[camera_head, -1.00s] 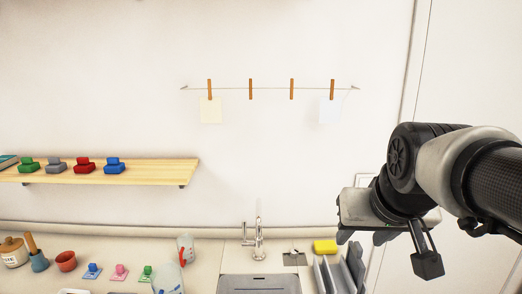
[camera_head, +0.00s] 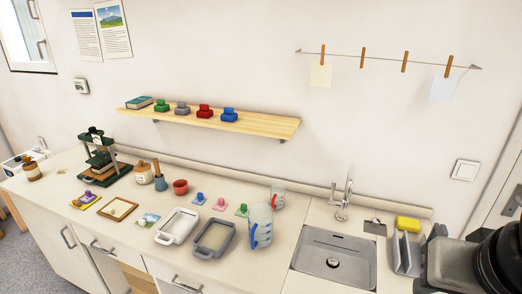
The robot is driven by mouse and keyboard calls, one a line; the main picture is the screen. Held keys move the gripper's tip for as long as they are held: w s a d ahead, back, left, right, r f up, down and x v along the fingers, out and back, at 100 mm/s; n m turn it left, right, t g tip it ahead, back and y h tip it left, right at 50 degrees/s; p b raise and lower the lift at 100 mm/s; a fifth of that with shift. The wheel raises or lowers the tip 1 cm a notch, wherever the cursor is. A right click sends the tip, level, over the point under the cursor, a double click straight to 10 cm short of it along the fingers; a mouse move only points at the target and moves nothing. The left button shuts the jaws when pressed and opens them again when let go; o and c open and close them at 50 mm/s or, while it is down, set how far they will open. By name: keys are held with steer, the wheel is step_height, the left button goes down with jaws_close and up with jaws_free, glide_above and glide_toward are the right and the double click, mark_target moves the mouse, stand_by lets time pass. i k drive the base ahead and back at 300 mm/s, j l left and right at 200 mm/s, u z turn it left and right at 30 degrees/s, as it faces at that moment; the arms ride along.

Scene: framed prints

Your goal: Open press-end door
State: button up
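The press (camera_head: 105,160), dark green with a wooden block in it, stands near the left end of the counter. Below that end is a pale cabinet door (camera_head: 48,238) with a slanted metal bar handle (camera_head: 68,237) near its right edge. The door looks shut; its lower part is cut off by the frame. Dark parts of my arm fill the lower right corner, far from the door across the counter. My gripper's fingers cannot be made out there.
The counter (camera_head: 310,218) carries jugs, trays, stamps and a sink (camera_head: 335,262). A wall shelf (camera_head: 265,126) holds several coloured blocks. Right of the door are a drawer handle (camera_head: 102,247) and another handle (camera_head: 186,284). Grey floor (camera_head: 15,248) shows at far left.

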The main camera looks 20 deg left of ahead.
mark_target(70, 258)
steer(key=k+u, duration=0.15)
steer(key=u, duration=0.35)
steer(key=k+j+u, duration=0.1)
steer(key=u, duration=0.35)
steer(key=j+u, duration=0.45)
steer(key=u, duration=0.25)
steer(key=i+j+u, duration=0.1)
steer(key=j+u, duration=0.25)
steer(key=i+j, duration=0.6)
steer(key=j, duration=0.2)
steer(key=i+j, duration=0.2)
steer(key=i, duration=0.3)
steer(key=i+j+z, duration=0.15)
steer(key=i, duration=0.4)
steer(key=i+j, duration=0.3)
steer(key=i, duration=0.2)
steer(key=i+j+z, duration=0.1)
steer(key=i+j, duration=0.2)
steer(key=i, duration=0.2)
